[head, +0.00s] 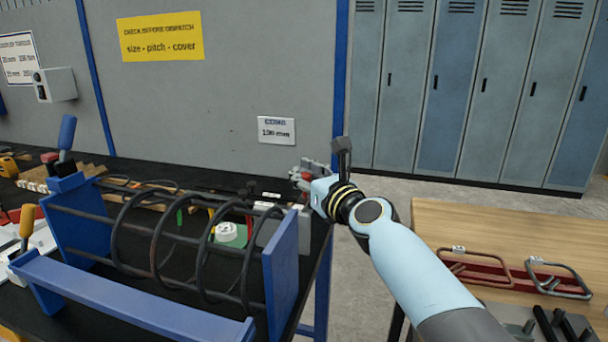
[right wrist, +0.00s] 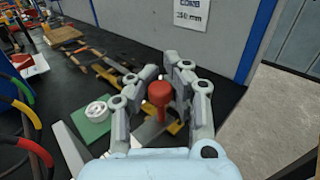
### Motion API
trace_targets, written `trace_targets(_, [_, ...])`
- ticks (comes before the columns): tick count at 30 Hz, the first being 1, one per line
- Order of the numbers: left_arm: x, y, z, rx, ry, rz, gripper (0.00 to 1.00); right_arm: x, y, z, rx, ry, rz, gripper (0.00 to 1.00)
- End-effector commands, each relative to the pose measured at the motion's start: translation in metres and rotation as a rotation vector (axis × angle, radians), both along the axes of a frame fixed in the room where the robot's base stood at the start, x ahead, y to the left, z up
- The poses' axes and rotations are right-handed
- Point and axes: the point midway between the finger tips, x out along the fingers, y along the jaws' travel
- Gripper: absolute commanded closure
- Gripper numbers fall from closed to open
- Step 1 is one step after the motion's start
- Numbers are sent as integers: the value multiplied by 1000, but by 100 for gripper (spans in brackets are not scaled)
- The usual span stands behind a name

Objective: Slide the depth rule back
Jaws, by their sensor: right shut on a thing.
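My right gripper (head: 305,174) reaches over the far right end of the black bench. A little red shows between the fingers in the head view. My left gripper is not in view.
A rebar cage of dark hoops (head: 158,245) sits between blue end plates (head: 282,262) in front of the gripper. A white roll (head: 227,232) lies on a green plate (right wrist: 90,129). A wooden table (head: 480,225) with red-based bent bars stands right, across a floor gap.

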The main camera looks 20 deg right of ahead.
Motion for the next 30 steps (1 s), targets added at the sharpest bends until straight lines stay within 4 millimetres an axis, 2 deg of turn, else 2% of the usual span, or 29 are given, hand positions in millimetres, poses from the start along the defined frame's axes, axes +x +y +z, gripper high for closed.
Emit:
trace_targets(5, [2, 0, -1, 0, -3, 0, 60, 0, -1, -4, 0, 7, 1, 100])
trace_targets(11, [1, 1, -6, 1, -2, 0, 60, 18, -14, -5, -3, 6, 0, 100])
trace_targets(18, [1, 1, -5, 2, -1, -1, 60, 18, -15, -5, -4, 6, -2, 100])
trace_targets(19, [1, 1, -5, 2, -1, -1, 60, 18, -15, -5, -4, 6, -3, 91])
trace_targets(27, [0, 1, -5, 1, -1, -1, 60, 18, -15, -4, -3, 6, -1, 56])
trace_targets(30, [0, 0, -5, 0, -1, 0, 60, 18, -14, -3, -2, 5, 0, 55])
